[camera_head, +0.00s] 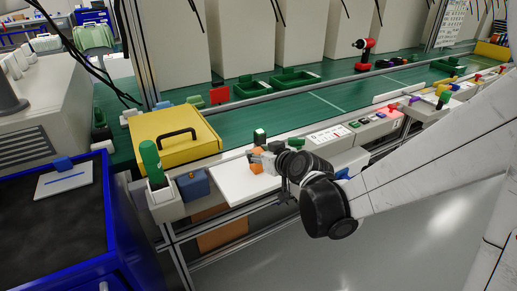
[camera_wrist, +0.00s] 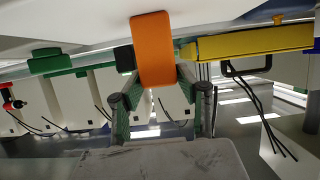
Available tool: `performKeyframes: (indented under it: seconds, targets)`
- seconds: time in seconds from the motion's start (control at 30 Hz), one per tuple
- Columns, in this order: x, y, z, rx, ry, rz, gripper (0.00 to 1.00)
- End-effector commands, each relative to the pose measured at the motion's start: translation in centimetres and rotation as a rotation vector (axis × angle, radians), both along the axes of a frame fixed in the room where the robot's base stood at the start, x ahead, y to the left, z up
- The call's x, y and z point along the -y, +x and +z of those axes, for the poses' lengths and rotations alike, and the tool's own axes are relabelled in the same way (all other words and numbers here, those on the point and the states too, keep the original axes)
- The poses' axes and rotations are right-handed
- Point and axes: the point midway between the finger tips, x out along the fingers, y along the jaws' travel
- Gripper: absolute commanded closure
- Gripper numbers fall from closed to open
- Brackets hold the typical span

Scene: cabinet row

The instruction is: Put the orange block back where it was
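The orange block (camera_head: 257,168) is at the white board (camera_head: 235,185) on the near edge of the bench, partly hidden by my gripper (camera_head: 262,158) in the head view. In the wrist view the orange block (camera_wrist: 153,48) stands upright in the picture between the fingertips of my gripper (camera_wrist: 157,78). The fingers lean inward and appear closed on its two sides. I cannot tell whether the block touches the board or is held just above it.
A yellow case (camera_head: 175,138) with a black handle stands left of the board. A green-topped holder (camera_head: 152,165) and a blue block (camera_head: 193,184) stand in front of it. A dark block (camera_head: 260,136) is just behind my gripper. The green bench (camera_head: 305,105) has free room farther back.

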Motion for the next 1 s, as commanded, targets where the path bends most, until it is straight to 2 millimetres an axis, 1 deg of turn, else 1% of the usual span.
performKeyframes:
  seconds: [0.03, 0.1, 0.13, 0.37, 0.5, 0.67, 0.9, 1.0]
  targets:
    - [0.0, 0.0, 0.0, 0.000, 0.000, 0.000, 0.60]
    - [0.0, 0.0, 0.0, 0.000, 0.000, 0.000, 0.51]
    - [0.0, 0.0, 0.0, 0.000, 0.000, 0.000, 0.49]
    - [0.0, 0.0, 0.1, 0.000, 0.000, 0.000, 0.49]
    - [0.0, 0.0, 0.6, 0.000, 0.000, 0.000, 0.49]
    - [1.1, -2.1, 1.6, 0.000, 0.000, -0.001, 0.49]
    - [3.3, -6.1, 3.5, -0.001, 0.001, -0.002, 0.49]
    - [4.1, -7.5, 4.1, -0.001, 0.000, -0.002, 0.49]
